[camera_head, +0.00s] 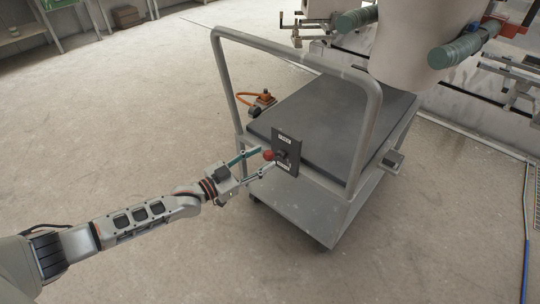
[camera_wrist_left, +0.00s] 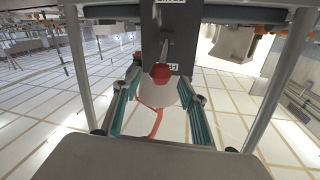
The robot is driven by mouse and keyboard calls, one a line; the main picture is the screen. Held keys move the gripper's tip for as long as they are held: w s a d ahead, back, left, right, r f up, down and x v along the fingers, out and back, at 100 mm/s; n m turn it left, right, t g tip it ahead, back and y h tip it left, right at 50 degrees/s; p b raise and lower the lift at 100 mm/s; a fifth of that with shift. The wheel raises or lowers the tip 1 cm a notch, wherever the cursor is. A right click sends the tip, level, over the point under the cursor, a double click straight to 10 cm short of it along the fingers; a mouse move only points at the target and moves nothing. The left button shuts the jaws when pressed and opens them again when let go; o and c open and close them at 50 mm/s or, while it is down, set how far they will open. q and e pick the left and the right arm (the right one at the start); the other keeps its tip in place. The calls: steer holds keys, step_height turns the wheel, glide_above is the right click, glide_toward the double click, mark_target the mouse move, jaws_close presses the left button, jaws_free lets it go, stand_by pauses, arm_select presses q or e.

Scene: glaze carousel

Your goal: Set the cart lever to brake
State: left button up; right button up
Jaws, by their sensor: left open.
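The cart (camera_head: 325,110) is grey with a dark deck and a tubular push handle. A dark lever plate (camera_head: 287,140) with a white label at its top and another at its bottom is fixed at the handle end; it also shows in the wrist view (camera_wrist_left: 178,25). The lever's red knob (camera_head: 268,155) sticks out from the plate towards my left gripper. My left gripper (camera_head: 266,159) is open, with its fingers on either side of the knob. In the wrist view the knob (camera_wrist_left: 160,73) sits between the fingertips, without clear contact. The labels are too small to read surely.
An orange and grey fitting (camera_head: 262,99) with an orange hose is at the cart's left side. A big beige rounded body (camera_head: 405,50) with green cylinders stands over the far right of the cart. The floor left of the cart is clear.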

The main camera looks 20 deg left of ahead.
mark_target(269, 154)
arm_select(q)
steer(key=shift+f+x, duration=0.25)
steer(key=shift+x, duration=0.95)
steer(key=shift+w+d+r+b, duration=0.15)
steer(key=shift+w+d+b, duration=0.2)
steer(key=shift+w, duration=0.15)
arm_select(e)
steer(key=shift+w+a+r, duration=0.15)
steer(key=shift+a+r, duration=0.05)
steer(key=shift+a, duration=0.2)
